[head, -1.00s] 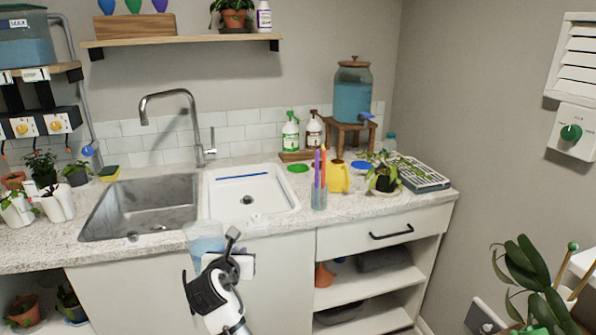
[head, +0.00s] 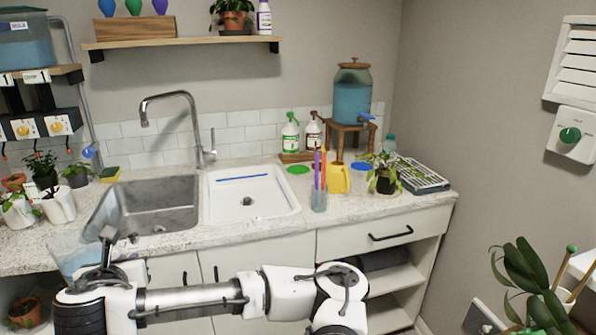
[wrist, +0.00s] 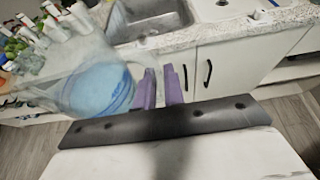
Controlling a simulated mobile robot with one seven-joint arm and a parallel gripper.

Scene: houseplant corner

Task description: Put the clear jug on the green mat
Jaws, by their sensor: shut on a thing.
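The clear jug (wrist: 95,85) holds blue water and fills the left of the wrist view. My gripper (wrist: 160,86) has its purple fingers shut on the handle side of the jug; the exact grip is hard to make out. In the head view the jug (head: 72,252) shows faintly in front of the counter edge, left of the sink, partly hidden by my wrist. The green mat (head: 298,169) is a small flat disc at the back of the counter, right of the white basin, in front of the spray bottles. Its surface looks bare.
A glass with colored sticks (head: 319,195), a yellow watering can (head: 338,179) and a potted plant (head: 384,179) stand in front and right of the mat. The spray bottles (head: 290,135) stand close behind. The faucet (head: 178,98) rises behind the sink.

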